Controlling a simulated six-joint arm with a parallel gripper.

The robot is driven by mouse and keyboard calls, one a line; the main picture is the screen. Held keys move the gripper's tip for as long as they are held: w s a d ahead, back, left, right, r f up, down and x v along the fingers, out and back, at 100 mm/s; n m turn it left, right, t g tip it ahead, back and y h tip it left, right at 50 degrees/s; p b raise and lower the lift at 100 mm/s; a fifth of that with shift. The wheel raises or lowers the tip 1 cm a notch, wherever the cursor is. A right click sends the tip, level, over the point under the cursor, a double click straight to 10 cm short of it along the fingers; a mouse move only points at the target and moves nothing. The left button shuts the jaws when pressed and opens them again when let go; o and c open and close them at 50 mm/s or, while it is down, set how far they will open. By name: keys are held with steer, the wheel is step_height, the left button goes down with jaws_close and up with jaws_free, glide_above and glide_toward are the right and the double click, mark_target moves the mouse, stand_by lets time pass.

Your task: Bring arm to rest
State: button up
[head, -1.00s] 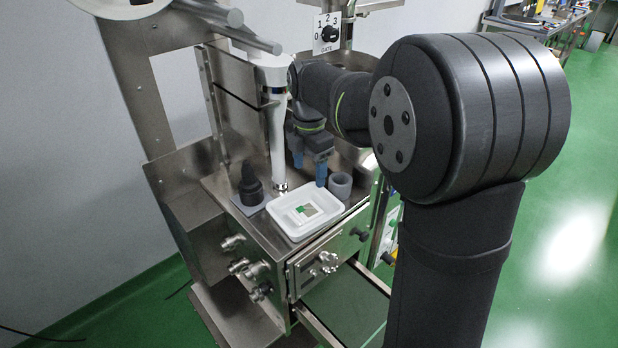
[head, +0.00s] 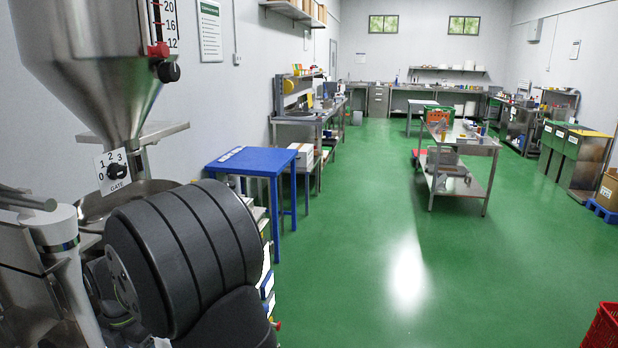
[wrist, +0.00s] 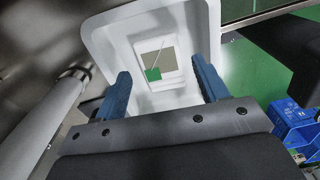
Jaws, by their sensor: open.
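My gripper (wrist: 160,92) shows in the wrist view with its two blue fingers spread apart and nothing between them. Beyond the fingertips is a white tray (wrist: 97,38) with a teabag (wrist: 158,62) bearing a green tag lying in it. The tray appears apart from the fingers. In the head view my arm fills the lower left, and my gripper and the tray are out of sight there.
A steel hopper (head: 85,60) with a gate dial (head: 116,170) stands at the left, close to my arm. A blue table (head: 255,160) is behind it. A steel cart (head: 458,145) stands further off. The green floor (head: 370,250) between is clear. A red crate (head: 603,328) is at lower right.

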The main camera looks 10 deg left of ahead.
step_height(320, 180, down, 2)
steer(key=shift+a+r, duration=0.1)
steer(key=shift+r, duration=1.8)
